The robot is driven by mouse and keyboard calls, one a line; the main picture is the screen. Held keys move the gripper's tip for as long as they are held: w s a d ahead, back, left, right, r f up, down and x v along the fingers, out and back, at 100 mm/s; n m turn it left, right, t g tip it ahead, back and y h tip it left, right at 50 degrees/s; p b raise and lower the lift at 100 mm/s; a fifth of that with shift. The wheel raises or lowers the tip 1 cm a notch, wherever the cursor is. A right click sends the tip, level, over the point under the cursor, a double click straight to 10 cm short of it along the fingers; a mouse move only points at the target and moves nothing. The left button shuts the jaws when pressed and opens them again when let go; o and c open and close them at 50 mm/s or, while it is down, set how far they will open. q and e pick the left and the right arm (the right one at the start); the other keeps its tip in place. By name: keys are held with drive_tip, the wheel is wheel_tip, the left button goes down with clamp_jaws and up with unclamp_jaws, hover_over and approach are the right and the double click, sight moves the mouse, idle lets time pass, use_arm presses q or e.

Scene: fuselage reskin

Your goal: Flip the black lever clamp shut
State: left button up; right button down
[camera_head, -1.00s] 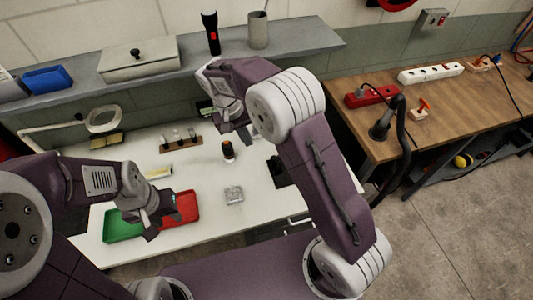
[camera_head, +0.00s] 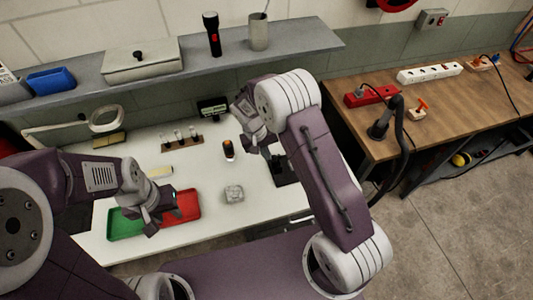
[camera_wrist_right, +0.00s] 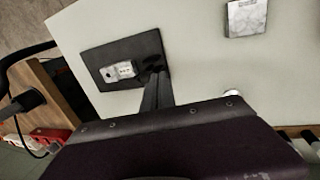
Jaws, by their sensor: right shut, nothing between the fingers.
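A black base plate (camera_head: 284,173) lies on the right part of the white table, partly hidden by my right arm. In the right wrist view the black plate (camera_wrist_right: 95,57) carries a small silvery-white block (camera_wrist_right: 117,72). Dark clamp parts (camera_wrist_right: 152,64) show beside that block, partly covered by my fingers; I cannot make out the lever's position. My right gripper (camera_head: 268,148) is shut and empty, its fingers (camera_wrist_right: 157,78) at the plate's edge; I cannot tell whether they touch. My left gripper (camera_head: 160,216) hangs over the green and red trays; its jaws are unclear.
A green tray (camera_head: 123,226) and a red tray (camera_head: 187,205) lie at the table's front left. A grey block (camera_head: 234,194) and a black-and-orange cylinder (camera_head: 229,151) stand left of the plate. A rack (camera_head: 181,141) is behind. A wooden bench (camera_head: 440,110) is at right.

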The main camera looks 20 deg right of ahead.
drive_tip(key=shift+w+d+r+y+p, duration=0.1)
drive_tip(key=shift+d+r+y+p, duration=0.2)
drive_tip(key=shift+d+y+p, duration=0.3)
drive_tip(key=shift+d+r+y+p, duration=0.25)
drive_tip(key=shift+d+y+p, duration=0.3)
drive_tip(key=shift+y, duration=0.05)
drive_tip(key=d+y, duration=0.2)
drive_tip(key=shift+d+f+y+b, duration=0.2)
drive_tip(key=shift+d+y+b, duration=0.1)
drive_tip(key=shift+d+y, duration=0.1)
drive_tip(key=y+b, duration=0.1)
drive_tip(key=d+f+y+b, duration=0.1)
drive_tip(key=y+b, duration=0.1)
drive_tip(key=d+y+b, duration=0.1)
drive_tip(key=y+b, duration=0.1)
drive_tip(key=shift+w+d+f, duration=0.1)
drive_tip(key=shift+d+f, duration=0.15)
